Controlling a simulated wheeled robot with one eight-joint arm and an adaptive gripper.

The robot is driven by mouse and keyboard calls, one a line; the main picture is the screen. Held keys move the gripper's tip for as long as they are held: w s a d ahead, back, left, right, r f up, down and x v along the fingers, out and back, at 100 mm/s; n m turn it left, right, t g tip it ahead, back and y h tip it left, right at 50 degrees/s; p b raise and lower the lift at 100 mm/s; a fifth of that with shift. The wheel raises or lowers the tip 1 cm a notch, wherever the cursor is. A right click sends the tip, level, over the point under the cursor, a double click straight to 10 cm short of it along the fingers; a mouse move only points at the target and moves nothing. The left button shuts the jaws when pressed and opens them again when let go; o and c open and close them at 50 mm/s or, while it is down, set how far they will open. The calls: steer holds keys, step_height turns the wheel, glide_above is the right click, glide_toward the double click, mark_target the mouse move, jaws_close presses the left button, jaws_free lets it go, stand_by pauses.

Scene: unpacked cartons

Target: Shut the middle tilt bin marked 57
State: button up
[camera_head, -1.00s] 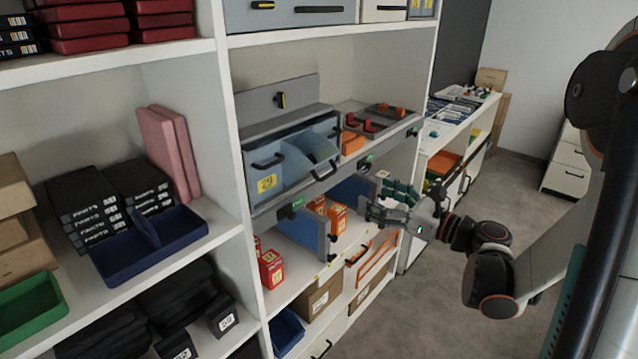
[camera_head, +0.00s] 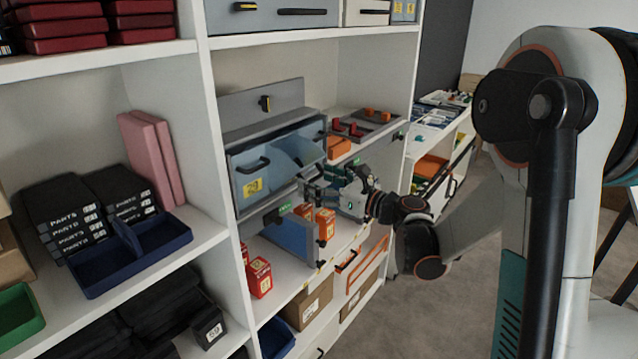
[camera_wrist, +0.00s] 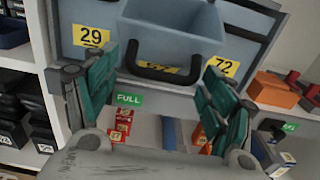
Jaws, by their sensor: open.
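A grey-blue tilt-bin unit (camera_head: 229,176) stands on the middle shelf. Its middle bin (camera_wrist: 172,30) is tilted out toward me, with its open top showing. A black handle (camera_wrist: 150,72) runs across the bin's front, and a yellow label behind it is mostly hidden, so I cannot read its number. The neighbouring fronts carry yellow labels 29 (camera_wrist: 91,36) and 72 (camera_wrist: 222,67). My gripper (camera_head: 318,184) is open and empty, just in front of and below the bins. In the wrist view its green fingers (camera_wrist: 160,68) stand either side of the handle; contact cannot be told.
Below are a green FULL tag (camera_wrist: 129,99), a blue panel (camera_head: 288,240) and red-orange boxes (camera_head: 259,277). An orange block (camera_head: 338,146) and a grey tray (camera_head: 366,124) sit right of the bins. A white shelf upright (camera_head: 213,130) stands left. Floor is clear at right.

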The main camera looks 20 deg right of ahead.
mark_target(294, 147)
steer(key=shift+c, duration=0.2)
steer(key=c, duration=1.2)
steer(key=shift+r, duration=0.1)
steer(key=shift+r, duration=0.1)
steer(key=p, duration=0.1)
steer(key=r+g+p, duration=0.1)
steer(key=r+h+p, duration=0.1)
steer(key=shift+w+a+p, duration=0.3)
steer(key=shift+w+p, duration=0.05)
steer(key=shift+w, duration=0.05)
steer(key=w+r+g+h+p, duration=0.1)
steer(key=p, duration=0.1)
steer(key=a+r+g+p, duration=0.1)
steer(key=p, duration=0.1)
steer(key=shift+w+a+r+g+h, duration=0.15)
steer(key=shift+w+g+h, duration=0.25)
steer(key=shift+w+a+r+g+h+p, duration=0.45)
steer(key=shift+w+g+p, duration=0.2)
steer(key=shift+p, duration=0.3)
steer(key=shift+w+a+r+g+h+p, duration=0.45)
steer(key=shift+w+g+p, duration=0.15)
steer(key=shift+p, duration=0.3)
steer(key=shift+w+a+r, duration=0.25)
steer(key=shift+w+a, duration=0.15)
steer(key=shift+w, duration=0.15)
steer(key=shift+o, duration=0.2)
steer(key=shift+w+r, duration=0.1)
steer(key=shift+w, duration=0.05)
